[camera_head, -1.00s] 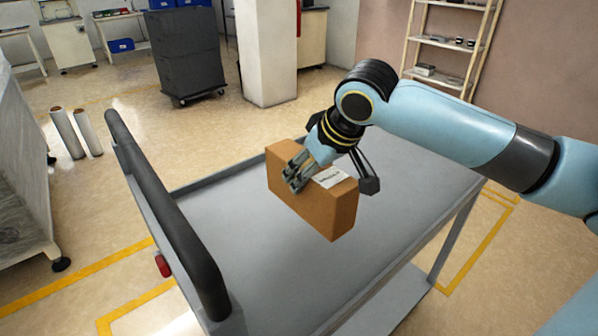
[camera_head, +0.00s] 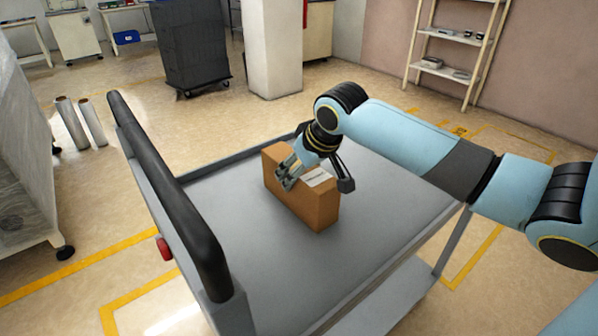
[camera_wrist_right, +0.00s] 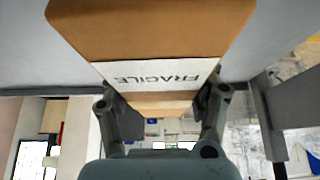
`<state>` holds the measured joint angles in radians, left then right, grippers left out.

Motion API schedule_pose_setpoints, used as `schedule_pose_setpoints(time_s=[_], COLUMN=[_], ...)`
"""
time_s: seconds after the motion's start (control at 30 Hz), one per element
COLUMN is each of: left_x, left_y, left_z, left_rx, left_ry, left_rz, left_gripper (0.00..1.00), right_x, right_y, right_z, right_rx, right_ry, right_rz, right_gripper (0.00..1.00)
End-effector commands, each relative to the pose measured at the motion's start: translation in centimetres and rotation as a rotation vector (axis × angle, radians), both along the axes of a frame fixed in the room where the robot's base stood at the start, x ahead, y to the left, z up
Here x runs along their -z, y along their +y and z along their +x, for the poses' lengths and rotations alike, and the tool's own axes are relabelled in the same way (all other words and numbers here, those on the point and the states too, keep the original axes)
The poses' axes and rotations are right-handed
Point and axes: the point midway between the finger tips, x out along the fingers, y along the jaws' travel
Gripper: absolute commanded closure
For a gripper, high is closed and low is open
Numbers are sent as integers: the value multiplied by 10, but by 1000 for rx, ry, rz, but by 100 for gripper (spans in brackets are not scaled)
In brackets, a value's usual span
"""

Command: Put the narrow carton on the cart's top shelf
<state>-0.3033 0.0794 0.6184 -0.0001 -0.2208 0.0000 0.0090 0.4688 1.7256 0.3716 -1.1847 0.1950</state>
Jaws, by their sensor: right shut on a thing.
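The narrow carton (camera_head: 302,196) is a brown cardboard box with a white label on its top. It stands upright at, or just above, the cart's grey top shelf (camera_head: 240,235); I cannot tell whether its bottom touches. My right gripper (camera_head: 288,180) is shut on the carton from above, with fingers on either side of it. In the right wrist view the carton (camera_wrist_right: 150,45) fills the upper middle, with its FRAGILE label between the fingers (camera_wrist_right: 162,100). My left gripper is not in view.
The cart's black push handle (camera_head: 165,190) rises along the left side of the shelf. The shelf around the carton is bare, with a low rim. A dark grey cabinet (camera_head: 190,50) and a pale pillar (camera_head: 273,50) stand behind. A shelf rack (camera_head: 455,50) stands back right.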

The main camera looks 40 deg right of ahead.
Motion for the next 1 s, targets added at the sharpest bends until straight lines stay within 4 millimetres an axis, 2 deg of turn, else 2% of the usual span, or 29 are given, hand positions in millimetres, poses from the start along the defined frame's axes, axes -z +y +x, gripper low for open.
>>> schedule_pose_setpoints(time_s=[0.07, 0.1, 0.27, 0.53, 0.67, 1.0], left_x=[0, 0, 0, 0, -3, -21], left_y=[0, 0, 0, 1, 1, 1], left_z=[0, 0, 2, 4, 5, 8], left_rx=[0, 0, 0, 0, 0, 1], left_ry=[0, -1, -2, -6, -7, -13], left_rz=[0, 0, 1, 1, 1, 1], left_gripper=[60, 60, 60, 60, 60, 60], right_x=[1, 2, 2, 1, -7, -71], right_y=[0, 0, 0, 0, 0, 4], right_z=[1, 0, 0, 0, -4, -39], right_rx=[0, 0, 0, 0, -1, -4], right_ry=[-2, 0, 0, 0, 0, 0], right_rz=[0, 0, 0, 0, -2, -5], right_gripper=[96, 38, 17, 15, 15, 15])
